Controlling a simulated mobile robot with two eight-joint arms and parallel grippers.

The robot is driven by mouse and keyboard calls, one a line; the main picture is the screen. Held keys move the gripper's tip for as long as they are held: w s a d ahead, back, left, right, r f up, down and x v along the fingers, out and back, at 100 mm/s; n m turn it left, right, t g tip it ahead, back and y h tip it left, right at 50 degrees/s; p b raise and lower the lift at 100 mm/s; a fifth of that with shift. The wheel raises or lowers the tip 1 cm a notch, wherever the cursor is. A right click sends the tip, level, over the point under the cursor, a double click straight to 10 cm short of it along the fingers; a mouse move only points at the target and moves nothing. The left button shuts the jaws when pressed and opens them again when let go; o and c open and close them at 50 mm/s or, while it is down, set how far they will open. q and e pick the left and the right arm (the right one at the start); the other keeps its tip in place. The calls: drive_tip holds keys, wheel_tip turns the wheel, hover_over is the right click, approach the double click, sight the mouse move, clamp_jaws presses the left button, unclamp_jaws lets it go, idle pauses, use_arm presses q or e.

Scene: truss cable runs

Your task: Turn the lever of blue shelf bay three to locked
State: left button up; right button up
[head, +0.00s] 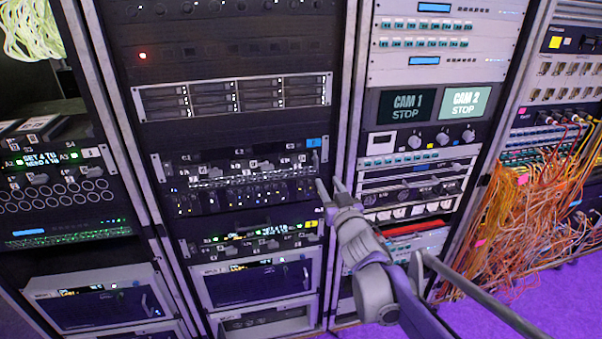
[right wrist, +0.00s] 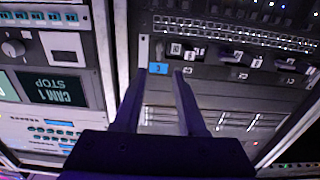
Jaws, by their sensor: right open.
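The blue shelf (head: 240,190) is a dark unit in the middle rack, with a blue tag (head: 313,142) at its top right. The tag also shows in the right wrist view (right wrist: 157,68). Small grey levers with white tags run along its front, under small C labels. The bay three lever (head: 253,164) seems to be near the middle of this row; its exact angle is too small to tell. My right gripper (head: 329,186) is open and empty, at the shelf's right end. In the wrist view its fingers (right wrist: 160,75) straddle the blue tag, apart from the levers. My left gripper is out of view.
A similar shelf with a yellow tag (head: 312,224) sits just below. A silver drive unit (head: 232,97) is above. The right rack has CAM screens (head: 404,106). Orange cables (head: 530,200) hang at the far right. A rack post (head: 345,100) stands beside the blue shelf.

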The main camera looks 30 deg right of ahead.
sight(317, 162)
drive_tip(key=p+x, duration=0.1)
drive_tip(key=x, duration=1)
drive_tip(key=shift+s, duration=0.1)
clamp_jaws()
